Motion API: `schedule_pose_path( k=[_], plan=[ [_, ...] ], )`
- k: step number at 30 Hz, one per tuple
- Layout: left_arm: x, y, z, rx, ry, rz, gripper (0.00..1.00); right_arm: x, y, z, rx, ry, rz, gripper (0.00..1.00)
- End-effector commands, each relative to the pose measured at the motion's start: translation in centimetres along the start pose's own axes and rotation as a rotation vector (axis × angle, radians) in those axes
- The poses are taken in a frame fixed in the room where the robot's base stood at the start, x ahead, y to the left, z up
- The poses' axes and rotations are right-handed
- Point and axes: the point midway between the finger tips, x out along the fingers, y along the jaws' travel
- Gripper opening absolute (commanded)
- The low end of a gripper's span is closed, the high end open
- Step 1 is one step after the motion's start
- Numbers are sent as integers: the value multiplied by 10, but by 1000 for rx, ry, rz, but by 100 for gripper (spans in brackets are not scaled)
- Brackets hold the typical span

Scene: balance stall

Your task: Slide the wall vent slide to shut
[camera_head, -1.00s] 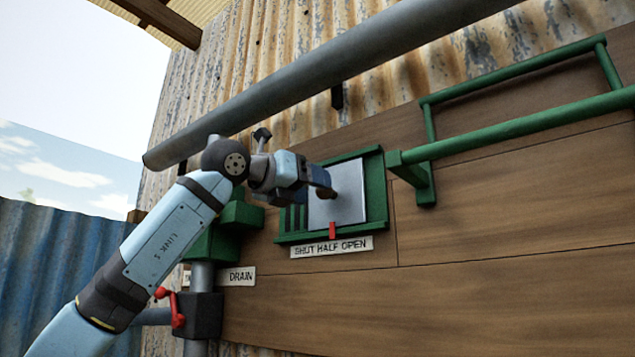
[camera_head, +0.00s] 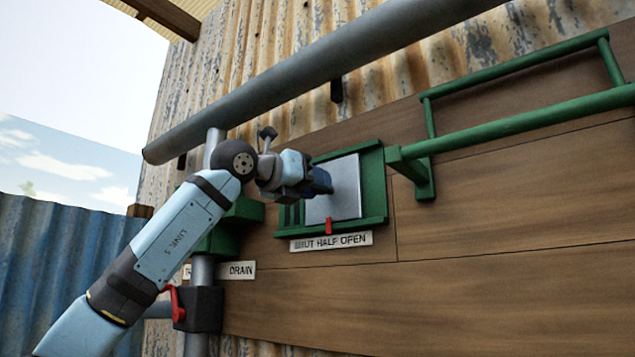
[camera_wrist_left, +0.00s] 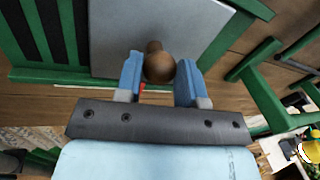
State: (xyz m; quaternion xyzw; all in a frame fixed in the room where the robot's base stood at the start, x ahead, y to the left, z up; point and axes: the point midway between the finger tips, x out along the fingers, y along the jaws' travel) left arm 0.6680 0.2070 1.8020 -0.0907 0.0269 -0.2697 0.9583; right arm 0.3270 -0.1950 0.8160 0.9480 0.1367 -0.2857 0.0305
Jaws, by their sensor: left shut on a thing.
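The wall vent has a green frame (camera_head: 374,185) and a pale grey slide plate (camera_head: 346,190), which covers its middle and leaves dark slots (camera_head: 290,214) bare at the left. A red pointer (camera_head: 328,226) on the plate stands above the label (camera_head: 331,241) reading SHUT HALF OPEN, near the word HALF. My left gripper (camera_head: 325,182) is at the plate. In the left wrist view its blue fingers (camera_wrist_left: 159,80) are on both sides of the brown round knob (camera_wrist_left: 158,65), shut on it. The knob is hidden in the head view. My right gripper is not in view.
A thick grey pipe (camera_head: 320,80) runs slantwise above my left arm. A green rail (camera_head: 520,124) juts out right of the vent. A drain valve with a red handle (camera_head: 176,304) is below left, beside the DRAIN label (camera_head: 242,270).

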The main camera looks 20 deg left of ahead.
Motion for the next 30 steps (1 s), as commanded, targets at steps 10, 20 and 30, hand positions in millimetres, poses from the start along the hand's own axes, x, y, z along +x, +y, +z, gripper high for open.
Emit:
schedule_pose_path(
  k=[10,20,30],
  plan=[
    [-16,73,18,-4,-5,5,0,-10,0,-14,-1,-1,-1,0],
    [-18,80,18,-2,-7,6,0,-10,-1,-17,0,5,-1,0],
    [-17,80,17,-2,-5,5,60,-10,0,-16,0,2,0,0]
  ],
)
